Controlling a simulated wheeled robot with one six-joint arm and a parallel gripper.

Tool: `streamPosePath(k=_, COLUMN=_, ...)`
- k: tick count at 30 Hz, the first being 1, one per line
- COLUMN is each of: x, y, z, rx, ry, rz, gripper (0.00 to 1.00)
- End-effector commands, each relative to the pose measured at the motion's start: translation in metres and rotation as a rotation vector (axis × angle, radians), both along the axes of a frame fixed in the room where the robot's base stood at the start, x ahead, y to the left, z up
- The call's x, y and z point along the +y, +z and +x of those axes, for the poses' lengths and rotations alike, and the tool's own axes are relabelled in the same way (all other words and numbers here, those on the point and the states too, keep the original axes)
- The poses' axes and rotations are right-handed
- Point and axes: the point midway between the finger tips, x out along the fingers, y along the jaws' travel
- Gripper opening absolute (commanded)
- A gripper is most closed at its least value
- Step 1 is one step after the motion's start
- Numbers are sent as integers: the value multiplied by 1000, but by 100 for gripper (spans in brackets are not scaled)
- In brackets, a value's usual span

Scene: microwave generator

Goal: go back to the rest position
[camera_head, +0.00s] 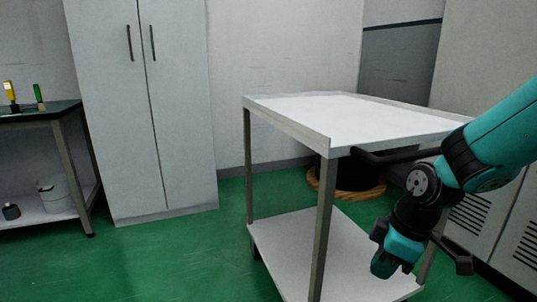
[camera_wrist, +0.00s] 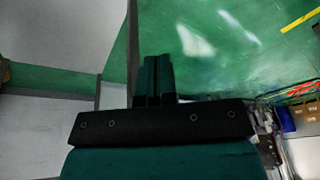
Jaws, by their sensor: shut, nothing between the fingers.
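My gripper (camera_wrist: 158,75) shows in the wrist view with its two fingers together, and nothing is between them. In the head view my teal and black arm comes in from the right. Its wrist end hangs low in front of the white cart (camera_head: 287,122), near the cart's right front. The fingertips cannot be made out clearly in the head view. The cart's top is bare, and part of its lower shelf (camera_head: 285,262) is hidden behind the arm.
A tall white cabinet (camera_head: 150,110) stands at the back left. A dark-topped workbench (camera_head: 40,113) is at the far left, with a white bucket (camera_head: 57,193) on its lower shelf. Grey vented cabinets (camera_head: 520,215) stand at the right. The green floor (camera_head: 180,260) is clear at the front left.

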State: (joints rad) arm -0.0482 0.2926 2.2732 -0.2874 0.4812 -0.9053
Motion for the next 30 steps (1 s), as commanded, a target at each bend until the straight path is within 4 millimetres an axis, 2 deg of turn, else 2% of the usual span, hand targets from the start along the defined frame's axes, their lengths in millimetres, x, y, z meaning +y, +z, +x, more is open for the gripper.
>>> streamPosePath(k=1, x=15, y=25, z=-20, rx=10, ry=-51, rz=23, gripper=0)
streamPosePath(k=3, x=30, y=48, z=-49, rx=46, ry=-133, rz=52, gripper=0)
streamPosePath(k=6, x=45, y=72, z=-85, rx=91, ry=-229, rz=81, gripper=0)
streamPosePath(k=9, x=54, y=89, z=-117, rx=132, ry=-308, rz=100, gripper=0)
streamPosePath(k=15, x=63, y=110, z=-177, rx=204, ry=-439, rz=122, gripper=0)
streamPosePath(k=18, x=63, y=141, z=-175, rx=212, ry=-448, rz=118, gripper=0)
streamPosePath(k=23, x=63, y=179, z=-174, rx=210, ry=-448, rz=119, gripper=0)
streamPosePath(k=26, x=63, y=208, z=-174, rx=209, ry=-448, rz=119, gripper=0)
streamPosePath(k=30, x=63, y=261, z=-174, rx=209, ry=-447, rz=119, gripper=0)
